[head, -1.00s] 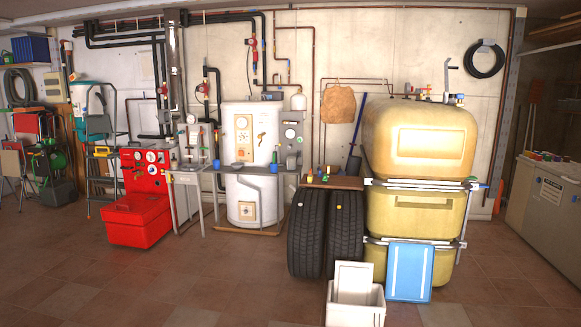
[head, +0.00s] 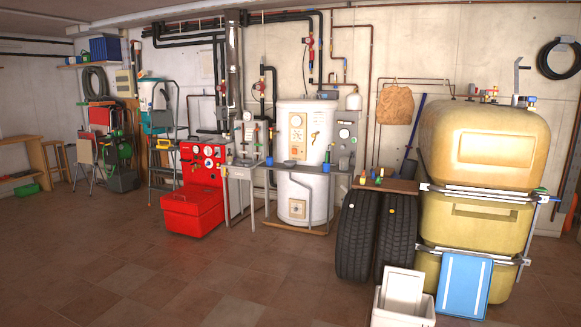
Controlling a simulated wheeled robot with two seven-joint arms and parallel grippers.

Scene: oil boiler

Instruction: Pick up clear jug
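I cannot make out a clear jug for certain at this distance. A narrow workbench (head: 240,172) with a shelf stands in front of the white boiler (head: 296,120). Neither of my grippers is in view.
A red toolbox (head: 192,211) is on the floor left of the bench. Two tyres (head: 358,238), a yellow tank (head: 485,150), a white box (head: 403,297) and a blue panel (head: 464,286) stand at the right. The tiled floor (head: 130,270) at the left front is clear.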

